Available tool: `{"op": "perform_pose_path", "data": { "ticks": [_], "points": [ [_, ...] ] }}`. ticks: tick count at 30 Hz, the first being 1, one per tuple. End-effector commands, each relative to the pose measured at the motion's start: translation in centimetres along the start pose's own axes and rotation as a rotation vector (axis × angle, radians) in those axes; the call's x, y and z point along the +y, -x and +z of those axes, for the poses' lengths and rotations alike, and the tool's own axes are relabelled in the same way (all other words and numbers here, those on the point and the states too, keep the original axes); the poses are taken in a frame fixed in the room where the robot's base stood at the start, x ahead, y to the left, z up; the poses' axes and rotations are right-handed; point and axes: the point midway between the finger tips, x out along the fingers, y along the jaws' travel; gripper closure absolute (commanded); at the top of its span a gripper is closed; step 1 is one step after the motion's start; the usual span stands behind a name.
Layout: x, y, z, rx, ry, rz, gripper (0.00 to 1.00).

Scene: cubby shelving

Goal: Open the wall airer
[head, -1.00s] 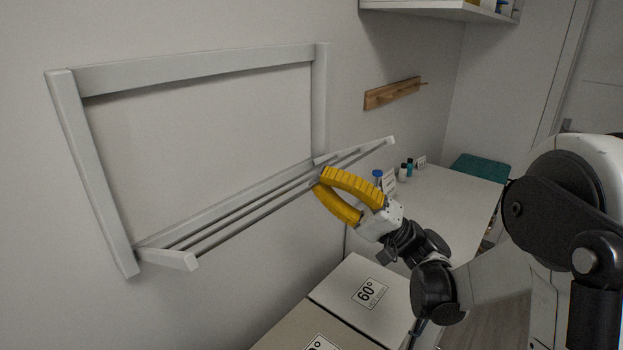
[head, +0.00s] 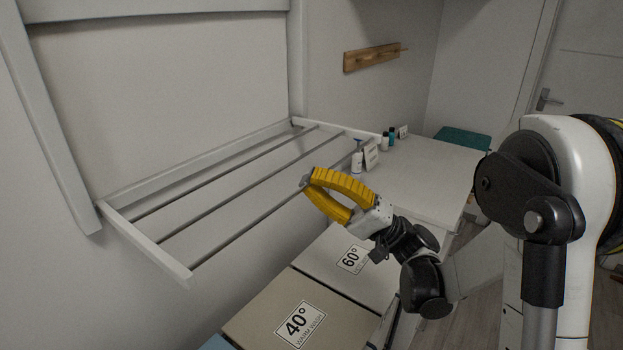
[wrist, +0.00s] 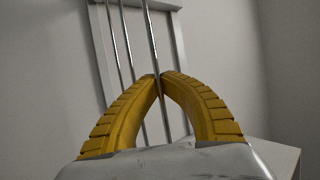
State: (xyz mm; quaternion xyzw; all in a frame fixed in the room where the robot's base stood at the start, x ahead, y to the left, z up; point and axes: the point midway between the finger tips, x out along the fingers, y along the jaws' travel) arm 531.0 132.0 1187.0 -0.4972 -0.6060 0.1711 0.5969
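The white wall airer has a fixed rectangular frame (head: 48,118) on the wall and a hinged rack (head: 150,250) with thin metal rods. In the head view the rack stands out from the wall, lowered to about level. My gripper (head: 307,184) is at the outer rod (head: 244,232), toward the rack's right side. In the wrist view my yellow fingertips (wrist: 160,76) meet with the outer rod (wrist: 150,30) passing between them, so they look shut on it. The frame (wrist: 180,50) shows behind the rods.
Lidded bins marked 40° (head: 262,306) and 60° (head: 345,262) stand below the rack. A white counter (head: 425,178) with small bottles (head: 386,141) and a white spray bottle (head: 357,160) is to the right. A wooden peg rail (head: 372,57) is on the wall.

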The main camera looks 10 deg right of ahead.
Motion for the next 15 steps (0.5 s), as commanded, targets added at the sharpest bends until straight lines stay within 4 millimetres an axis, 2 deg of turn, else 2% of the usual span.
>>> {"op": "perform_pose_path", "data": {
  "ticks": [8,9,11,15],
  "points": [
    [-0.09,0.0,0.04,-0.001,0.0,-0.002,1.0],
    [-0.09,0.0,0.04,-0.001,0.0,-0.002,0.87],
    [-0.08,0.0,0.03,-0.001,0.0,-0.002,0.71],
    [-0.05,0.0,0.02,0.0,0.0,-0.001,0.71]
  ]
}}
